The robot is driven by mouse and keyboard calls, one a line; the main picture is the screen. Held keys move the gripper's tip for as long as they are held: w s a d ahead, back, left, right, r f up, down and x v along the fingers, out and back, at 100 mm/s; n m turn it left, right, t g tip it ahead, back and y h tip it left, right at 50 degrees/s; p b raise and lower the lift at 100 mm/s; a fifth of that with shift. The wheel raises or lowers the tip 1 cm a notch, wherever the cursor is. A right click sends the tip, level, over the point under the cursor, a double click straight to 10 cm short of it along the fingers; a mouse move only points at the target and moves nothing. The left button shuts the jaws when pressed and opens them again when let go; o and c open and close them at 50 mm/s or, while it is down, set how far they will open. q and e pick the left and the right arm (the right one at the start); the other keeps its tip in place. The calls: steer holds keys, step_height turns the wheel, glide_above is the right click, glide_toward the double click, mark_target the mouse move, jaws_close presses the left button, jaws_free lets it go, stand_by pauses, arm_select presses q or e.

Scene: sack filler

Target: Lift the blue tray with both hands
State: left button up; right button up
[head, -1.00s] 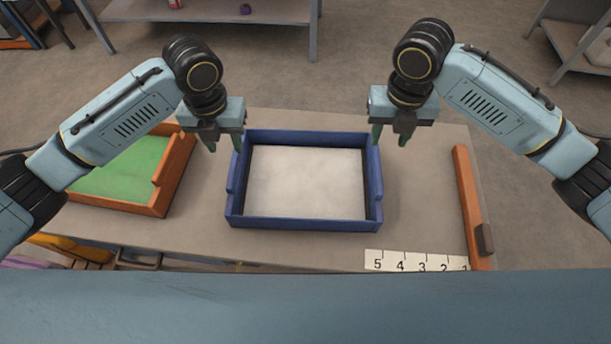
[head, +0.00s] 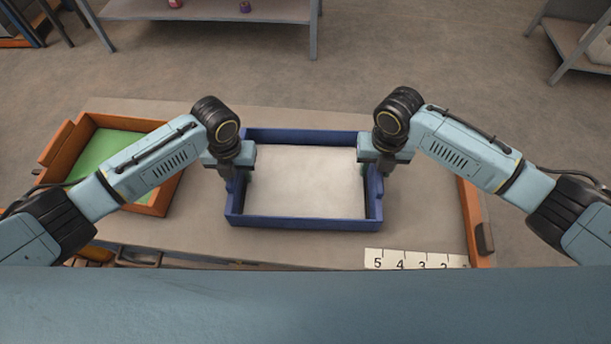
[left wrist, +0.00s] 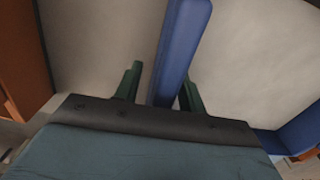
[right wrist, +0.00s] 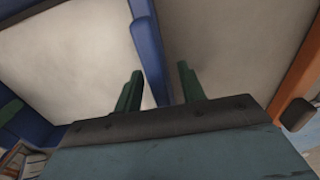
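The blue tray (head: 305,224) lies flat on the table, with a pale, light-coloured floor inside. My left gripper (head: 236,175) is down at the tray's left wall. In the left wrist view its green fingers (left wrist: 160,88) are apart, one on each side of the blue wall (left wrist: 180,50), with a clear gap on the left. My right gripper (head: 377,168) is down at the right wall. In the right wrist view its fingers (right wrist: 160,85) are also apart, astride the wall (right wrist: 147,45), with a gap on the right. The grippers partly hide both side walls in the head view.
An orange tray with a green floor (head: 112,150) stands to the left on the table (head: 420,215). An orange rail (head: 470,205) with a dark block lies along the right edge. A numbered strip (head: 415,259) lies at the front right. A shelf (head: 210,10) stands behind.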

arm_select(q)
jaws_close()
arm_select(e)
jaws_close()
arm_select(q)
steer(key=shift+r, duration=0.2)
arm_select(e)
steer(key=shift+r, duration=0.2)
